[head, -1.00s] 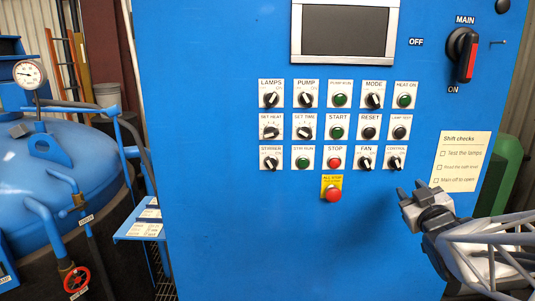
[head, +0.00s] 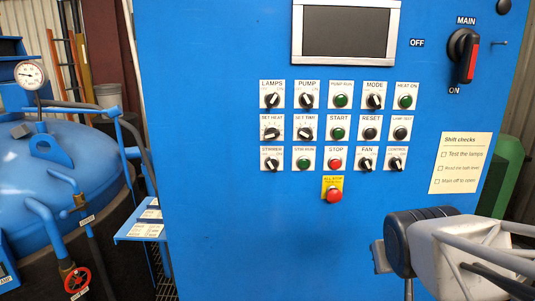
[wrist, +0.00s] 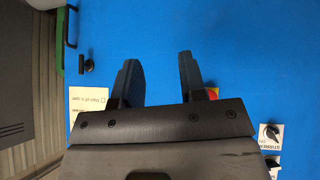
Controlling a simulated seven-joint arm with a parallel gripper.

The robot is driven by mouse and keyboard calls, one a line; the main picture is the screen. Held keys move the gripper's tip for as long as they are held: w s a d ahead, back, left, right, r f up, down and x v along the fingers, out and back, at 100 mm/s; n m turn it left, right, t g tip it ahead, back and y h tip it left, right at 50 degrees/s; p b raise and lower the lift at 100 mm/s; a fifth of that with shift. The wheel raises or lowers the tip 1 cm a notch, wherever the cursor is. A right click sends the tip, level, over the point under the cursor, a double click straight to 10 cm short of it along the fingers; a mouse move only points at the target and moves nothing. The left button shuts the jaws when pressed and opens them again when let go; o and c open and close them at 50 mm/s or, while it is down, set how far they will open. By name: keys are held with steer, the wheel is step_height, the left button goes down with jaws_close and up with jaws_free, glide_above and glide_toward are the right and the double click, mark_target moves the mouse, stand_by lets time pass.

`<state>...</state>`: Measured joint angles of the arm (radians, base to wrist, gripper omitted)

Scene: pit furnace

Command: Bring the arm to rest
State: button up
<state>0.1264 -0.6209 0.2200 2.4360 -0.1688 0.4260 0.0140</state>
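My gripper (wrist: 158,77) shows in the wrist view with its two dark fingers apart and nothing between them. Blue panel face shows beyond the fingers; I cannot tell the exact gap to it. In the head view my arm's wrist end is at the lower right, in front of the blue control panel (head: 240,235), and the fingers are mostly hidden there. It is below the shift checks card (head: 460,163) and to the right of the red all-stop button (head: 333,195).
Rows of knobs and buttons fill the panel's middle, under a dark screen (head: 348,31). The main switch (head: 464,53) is at upper right, its handle slanting down toward ON. A blue furnace vessel (head: 60,165) stands left, beside a small shelf (head: 142,227). A green cylinder (head: 503,165) stands right.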

steer(key=s+a+f+g+y, duration=0.1)
steer(key=s+a+g, duration=0.4)
steer(key=s, duration=0.5)
steer(key=shift+s+a+f+y, duration=0.35)
steer(key=shift+s+a+y, duration=0.05)
steer(key=shift+a, duration=0.1)
stand_by(0.4)
